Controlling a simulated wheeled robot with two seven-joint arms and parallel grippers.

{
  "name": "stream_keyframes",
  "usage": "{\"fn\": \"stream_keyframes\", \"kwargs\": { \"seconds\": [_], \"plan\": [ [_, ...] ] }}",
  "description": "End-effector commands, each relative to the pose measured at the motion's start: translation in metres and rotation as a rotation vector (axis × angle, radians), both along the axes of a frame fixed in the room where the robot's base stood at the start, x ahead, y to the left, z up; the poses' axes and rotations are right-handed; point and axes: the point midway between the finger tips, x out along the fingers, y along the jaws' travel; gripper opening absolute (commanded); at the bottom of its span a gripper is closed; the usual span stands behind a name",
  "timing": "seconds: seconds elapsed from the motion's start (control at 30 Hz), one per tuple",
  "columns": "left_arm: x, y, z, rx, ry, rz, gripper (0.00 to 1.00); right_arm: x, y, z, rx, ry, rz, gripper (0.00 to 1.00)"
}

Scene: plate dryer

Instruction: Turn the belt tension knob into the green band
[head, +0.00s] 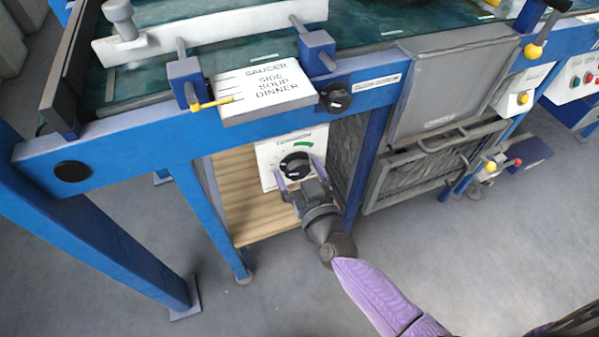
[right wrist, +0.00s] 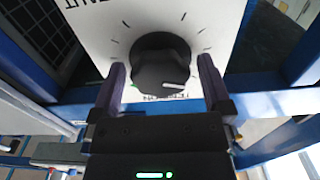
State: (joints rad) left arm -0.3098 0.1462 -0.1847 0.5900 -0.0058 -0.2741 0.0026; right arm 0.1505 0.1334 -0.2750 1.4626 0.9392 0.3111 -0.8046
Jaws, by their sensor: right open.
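The belt tension knob (head: 295,165) is black and round on a white dial plate (head: 268,157) under the blue frame. A green band (head: 303,144) is printed on the plate above the knob. In the right wrist view the right gripper's fingers (right wrist: 162,80) show gaps to the knob's sides. My left gripper is not in view.
Another black knob (head: 335,97) sits on the blue frame above, next to a white plate-size sign (head: 265,92) with a yellow pointer. A grey door with a handle (head: 448,95) and a grey mesh panel (head: 430,170) stand to the right. The floor in front is clear.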

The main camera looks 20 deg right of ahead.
Motion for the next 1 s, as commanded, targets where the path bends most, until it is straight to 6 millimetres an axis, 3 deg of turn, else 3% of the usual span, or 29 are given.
{"fn": "stream_keyframes", "kwargs": {
  "seconds": [0.07,0.47,0.77,1.0],
  "plan": [
    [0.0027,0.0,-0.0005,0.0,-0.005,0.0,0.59,-0.0002,-0.0001,0.0001,0.0,0.0,0.0,0.98],
    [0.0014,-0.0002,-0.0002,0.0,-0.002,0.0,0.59,-0.0005,-0.0002,-0.0001,0.0,0.0,-0.001,0.14],
    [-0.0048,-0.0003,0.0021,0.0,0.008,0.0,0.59,-0.0005,-0.0001,-0.0001,0.046,0.002,-0.001,0.14],
    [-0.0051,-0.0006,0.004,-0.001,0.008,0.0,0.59,-0.0005,0.0005,0.0001,0.203,0.007,-0.001,0.14]
  ]
}}
